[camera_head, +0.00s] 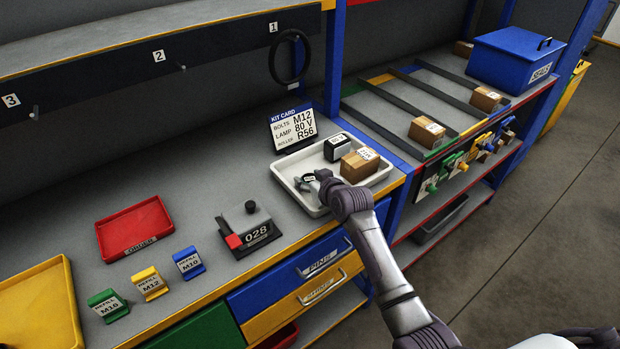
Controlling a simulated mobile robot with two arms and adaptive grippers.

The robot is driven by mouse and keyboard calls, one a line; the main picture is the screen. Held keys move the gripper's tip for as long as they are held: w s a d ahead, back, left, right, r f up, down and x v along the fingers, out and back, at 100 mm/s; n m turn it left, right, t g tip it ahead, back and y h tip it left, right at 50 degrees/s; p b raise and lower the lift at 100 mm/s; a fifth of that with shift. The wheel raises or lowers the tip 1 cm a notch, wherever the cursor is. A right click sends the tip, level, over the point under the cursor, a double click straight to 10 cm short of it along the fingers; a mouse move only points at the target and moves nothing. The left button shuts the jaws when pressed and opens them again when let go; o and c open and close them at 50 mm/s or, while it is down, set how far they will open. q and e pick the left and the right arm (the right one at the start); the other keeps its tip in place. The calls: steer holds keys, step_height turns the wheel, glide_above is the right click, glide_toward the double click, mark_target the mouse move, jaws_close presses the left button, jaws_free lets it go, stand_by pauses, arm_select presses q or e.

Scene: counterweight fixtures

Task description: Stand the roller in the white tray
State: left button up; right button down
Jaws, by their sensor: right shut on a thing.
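The white tray (289,182) lies on the grey workbench near its right end. My right gripper (315,184) reaches down into the left part of the tray and is shut on a small dark and pale thing with a label, which looks like the roller (308,177). The gripper and arm partly hide it, so I cannot tell whether its base touches the tray floor. A black box with a white label (337,148) and a brown carton (360,165) stand in the tray to the right of the roller. My left gripper is not in view.
The kit card (293,128) stands behind the tray. A grey device showing 028 (249,229), a red tray (135,230) and several coloured label holders (188,262) are to the left. A blue post (335,60) rises behind the tray. A black ring (289,57) hangs above.

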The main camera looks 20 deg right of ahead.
steer(key=c, duration=0.7)
jaws_free()
steer(key=shift+f, duration=0.1)
steer(key=shift+c, duration=0.2)
steer(key=shift+r, duration=0.2)
steer(key=b+v, duration=0.1)
steer(key=v, duration=1.1)
